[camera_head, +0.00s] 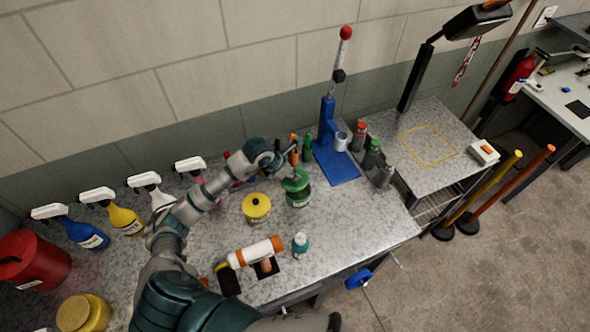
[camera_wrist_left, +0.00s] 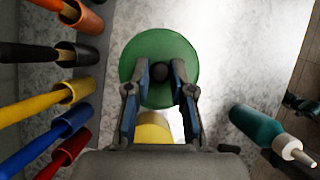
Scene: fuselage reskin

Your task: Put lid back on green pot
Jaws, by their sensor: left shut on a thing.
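The green lid (camera_wrist_left: 160,48) is a round disc with a dark knob (camera_wrist_left: 160,72) in the middle. My left gripper (camera_head: 290,172) is shut on this knob; its two fingers also show in the left wrist view (camera_wrist_left: 160,80). The green pot (camera_head: 298,201) stands on the speckled bench, with the lid at its top. I cannot tell whether the lid is seated on the rim or slightly above it. In the left wrist view the lid hides the pot. My right gripper is not in view.
A yellow pot (camera_head: 257,212) stands just left of the green pot, and a teal bottle (camera_head: 300,245) in front. A blue press (camera_head: 330,150) stands behind right. Several coloured tubes with handles (camera_wrist_left: 62,95) line the back. Spray bottles (camera_head: 84,234) stand left.

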